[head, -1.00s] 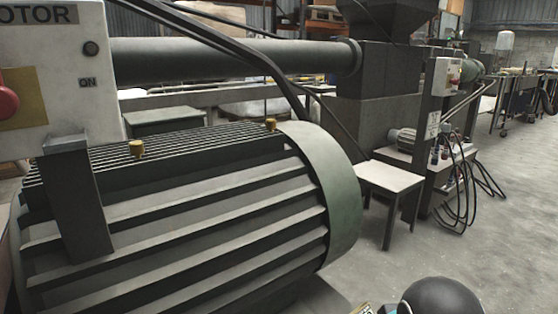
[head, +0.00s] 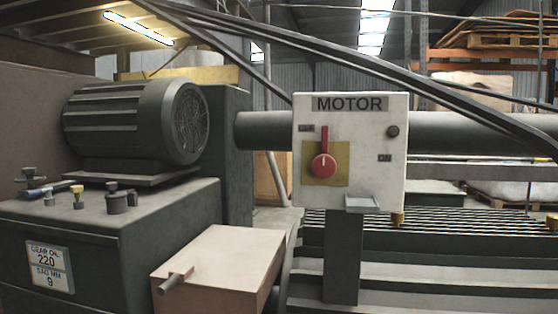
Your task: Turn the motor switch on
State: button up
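The motor switch is a red rotary knob with an upright lever (head: 323,164) on a yellow plate (head: 340,177). It sits on a white box (head: 378,180) labelled MOTOR, in the middle right of the head view. An OFF label, hard to read, is at the knob's upper left, and an ON label (head: 385,158) is at the right. The lever points straight up or nearly so. A dark round button or lamp (head: 393,131) is above the ON label. The box stands on a dark post. My gripper is not in view.
A green-grey motor (head: 135,120) sits on a dark gearbox (head: 110,230) at the left. A pinkish box with a handle (head: 222,262) stands in front, left of the post. A large ribbed motor housing (head: 440,260) fills the lower right. Dark cables cross above the switch box.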

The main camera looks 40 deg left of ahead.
aim_at(323, 166)
jog(key=u, duration=3.5)
jog(key=k, duration=1.3)
jog(key=z, duration=1.45)
jog(key=i, duration=0.5)
jog(key=z, duration=0.1)
